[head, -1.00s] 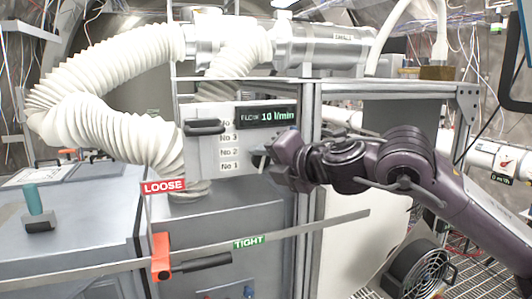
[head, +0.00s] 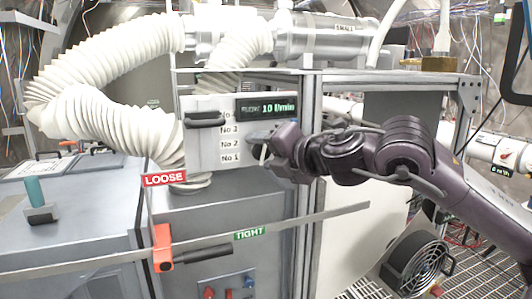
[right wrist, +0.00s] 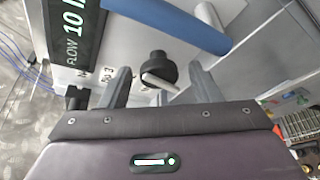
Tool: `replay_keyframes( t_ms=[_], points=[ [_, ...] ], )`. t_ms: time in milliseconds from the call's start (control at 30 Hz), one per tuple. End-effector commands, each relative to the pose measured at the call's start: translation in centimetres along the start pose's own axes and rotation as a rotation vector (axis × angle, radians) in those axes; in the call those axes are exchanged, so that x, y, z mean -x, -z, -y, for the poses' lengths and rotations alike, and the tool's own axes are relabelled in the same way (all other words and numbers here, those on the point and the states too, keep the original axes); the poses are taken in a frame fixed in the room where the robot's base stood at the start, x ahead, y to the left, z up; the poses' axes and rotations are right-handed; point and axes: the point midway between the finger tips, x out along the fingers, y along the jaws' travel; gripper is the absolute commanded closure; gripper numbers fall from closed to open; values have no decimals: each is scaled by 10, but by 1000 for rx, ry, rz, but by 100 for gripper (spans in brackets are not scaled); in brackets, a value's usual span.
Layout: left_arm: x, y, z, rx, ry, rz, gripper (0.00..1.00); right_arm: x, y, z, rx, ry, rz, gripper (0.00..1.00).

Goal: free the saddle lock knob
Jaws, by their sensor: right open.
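An orange clamp (head: 162,248) with a black lever (head: 203,254) sits on the grey rail at lower left. A red LOOSE tag (head: 165,179) stands above it and a green TIGHT tag (head: 249,233) is to its right. The lever points right. I cannot tell for sure that this is the saddle lock knob. My right gripper (head: 262,152) is open at the right side of the flow panel. In the right wrist view, a black round knob (right wrist: 158,68) with a pale pointer shows between its open fingers (right wrist: 158,82); contact is unclear. My left gripper is out of view.
The white panel (head: 197,157) has a flow display (head: 267,108) and a black handle (head: 205,119). A ribbed white hose (head: 115,125) fills the upper left. A teal-handled part (head: 37,197) stands on the left cabinet. A blue cylinder (right wrist: 190,28) lies close beyond the fingers.

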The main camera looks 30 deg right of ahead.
Motion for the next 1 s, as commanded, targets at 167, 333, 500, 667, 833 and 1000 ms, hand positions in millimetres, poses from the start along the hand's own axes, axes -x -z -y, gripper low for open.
replay_keyframes(
  t_ms=[167, 333, 500, 667, 833, 1000],
  points=[
    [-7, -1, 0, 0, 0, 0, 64, 4, 1, 1, 1, -3, 1, 43],
    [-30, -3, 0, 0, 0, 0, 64, 20, 2, 4, 3, -5, 4, 43],
    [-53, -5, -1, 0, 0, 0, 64, 47, 2, 4, 3, -6, 4, 43],
    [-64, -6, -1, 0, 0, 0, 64, 68, 1, 2, 2, -3, 2, 43],
    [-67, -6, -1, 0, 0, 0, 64, 78, 0, 1, 1, 0, 0, 43],
    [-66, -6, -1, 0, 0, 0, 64, 78, 0, 0, 0, 1, 0, 43]
  ],
)
